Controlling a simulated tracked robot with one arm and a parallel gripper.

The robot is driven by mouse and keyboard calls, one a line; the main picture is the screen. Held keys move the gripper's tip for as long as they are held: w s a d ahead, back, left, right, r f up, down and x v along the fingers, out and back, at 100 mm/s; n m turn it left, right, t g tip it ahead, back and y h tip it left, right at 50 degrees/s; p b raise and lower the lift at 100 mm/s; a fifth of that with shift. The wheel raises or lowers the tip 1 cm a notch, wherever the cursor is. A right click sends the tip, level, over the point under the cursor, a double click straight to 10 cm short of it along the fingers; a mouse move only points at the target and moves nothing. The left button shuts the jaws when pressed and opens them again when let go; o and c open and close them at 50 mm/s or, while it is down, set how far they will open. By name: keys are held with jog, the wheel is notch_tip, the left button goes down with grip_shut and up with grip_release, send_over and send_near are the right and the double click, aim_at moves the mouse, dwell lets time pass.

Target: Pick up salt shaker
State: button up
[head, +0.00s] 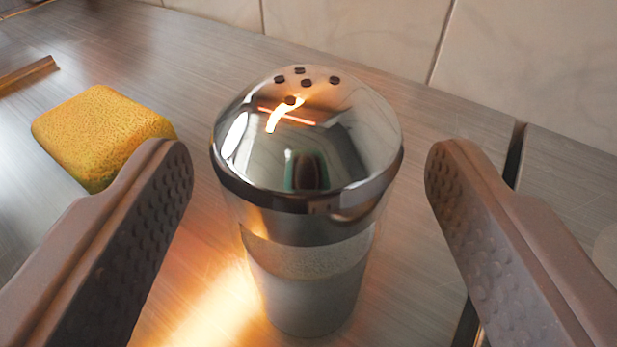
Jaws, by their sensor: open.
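The salt shaker (308,200) stands upright on the metal counter in the middle of the head view. It has a shiny domed metal cap with several dark holes and a clear body with pale contents below. My gripper (310,165) is open, with one brown padded finger on each side of the shaker. Gaps show between both fingers and the shaker, so neither appears to touch it. The shaker's base is visible near the bottom of the picture.
A yellow sponge (100,130) lies on the counter (200,50) just behind the left finger. A brown wooden piece (28,74) lies at the far left. A tiled wall (350,35) rises behind. A dark seam (516,152) splits the counter at right.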

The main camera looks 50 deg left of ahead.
jog(key=shift+x, duration=1.9)
jog(key=shift+c, duration=0.2)
jog(key=c, duration=1.1)
notch_tip(320, 180, up, 10)
jog(key=shift+d+r+p, duration=0.1)
jog(key=shift+p, duration=0.95)
jog(key=o, duration=0.5)
jog(key=shift+c, duration=0.2)
jog(key=c, duration=0.5)
